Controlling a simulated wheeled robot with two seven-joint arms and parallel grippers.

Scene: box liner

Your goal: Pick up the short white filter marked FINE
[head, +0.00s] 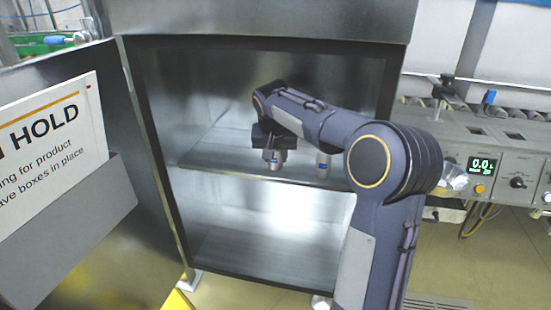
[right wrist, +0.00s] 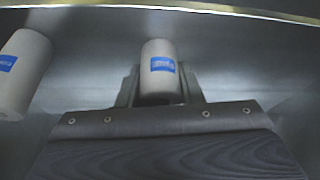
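A short white filter (right wrist: 160,82) with a blue label stands at the middle of the right wrist view, between the fingers of my right gripper (right wrist: 160,92). In the head view this filter (head: 273,157) shows just below the right gripper (head: 273,141), over the front part of the cabinet shelf. The fingers lie close along both its sides; whether they press on it I cannot tell. A second white filter (head: 323,165) with a blue label stands to the right on the shelf; it appears at the left edge of the right wrist view (right wrist: 24,72). The label words are too small to read. My left gripper is out of view.
The metal cabinet shelf (head: 225,150) is otherwise bare, with an empty bay below. The cabinet's open door (head: 80,185) with a HOLD sign (head: 50,140) stands at the left. A control panel (head: 500,175) and rollers are at the right.

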